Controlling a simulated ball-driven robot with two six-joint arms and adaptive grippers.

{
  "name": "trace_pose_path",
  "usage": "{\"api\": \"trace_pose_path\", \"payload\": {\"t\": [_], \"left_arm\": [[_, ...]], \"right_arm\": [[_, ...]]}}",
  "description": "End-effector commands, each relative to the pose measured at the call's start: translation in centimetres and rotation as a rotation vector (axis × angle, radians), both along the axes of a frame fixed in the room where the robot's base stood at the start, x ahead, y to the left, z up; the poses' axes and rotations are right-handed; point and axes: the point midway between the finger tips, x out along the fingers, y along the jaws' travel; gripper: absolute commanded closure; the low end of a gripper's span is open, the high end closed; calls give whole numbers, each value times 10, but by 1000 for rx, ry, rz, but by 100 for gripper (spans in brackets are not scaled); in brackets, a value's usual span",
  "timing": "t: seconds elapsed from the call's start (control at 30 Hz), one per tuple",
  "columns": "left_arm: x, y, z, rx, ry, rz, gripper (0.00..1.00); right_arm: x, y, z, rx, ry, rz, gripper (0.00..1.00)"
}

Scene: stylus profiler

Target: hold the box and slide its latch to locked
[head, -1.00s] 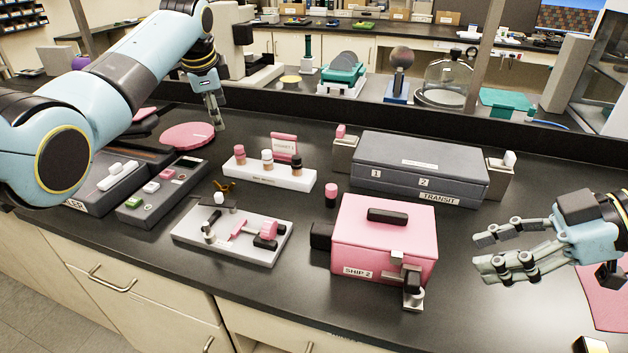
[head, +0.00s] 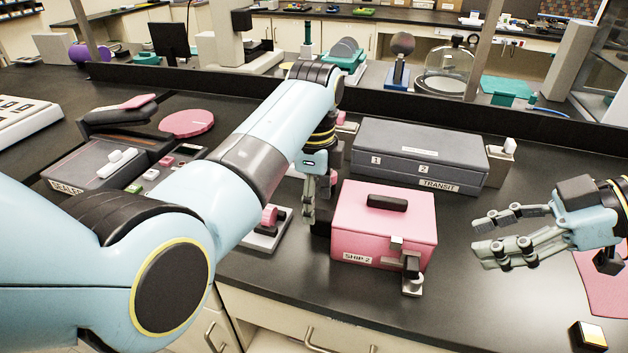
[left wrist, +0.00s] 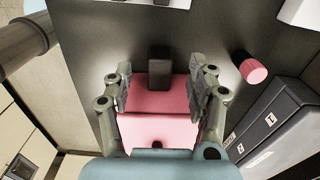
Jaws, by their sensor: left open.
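The pink box (head: 370,215), labelled SHIP 2, stands on the dark bench with a black handle (head: 387,203) on its lid. A metal latch (head: 410,270) sits at its front right corner; whether it is locked I cannot tell. My left gripper (head: 309,215) points down at the box's left side, open. In the left wrist view the pink box (left wrist: 157,131) shows between its spread fingers (left wrist: 160,90), and a black block (left wrist: 159,64) on the box's side lies beyond. My right gripper (head: 482,236) is open and empty, right of the box.
A grey TRANSIT case (head: 420,160) stands behind the box. A pink-capped vial (left wrist: 252,71) shows beside the box in the left wrist view. The bench between box and right gripper is clear.

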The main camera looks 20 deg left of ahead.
Motion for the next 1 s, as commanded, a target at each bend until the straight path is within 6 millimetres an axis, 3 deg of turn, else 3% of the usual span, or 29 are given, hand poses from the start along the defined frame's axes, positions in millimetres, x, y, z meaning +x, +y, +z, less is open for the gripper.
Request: {"api": "trace_pose_path", "payload": {"t": [0.1, 0.3, 0.7, 1.0], "left_arm": [[-1, 0, -23, 1, 3, -1, 42], [0, 0, -49, -1, 2, 1, 42], [0, 0, -58, -1, -1, 2, 42], [0, 0, -58, -1, -1, 1, 80]], "right_arm": [[0, 0, 0, 0, 0, 0, 62], [0, 0, 0, 0, 0, 0, 62], [0, 0, 0, 0, 0, 0, 62], [0, 0, 0, 0, 0, 0, 62]]}}
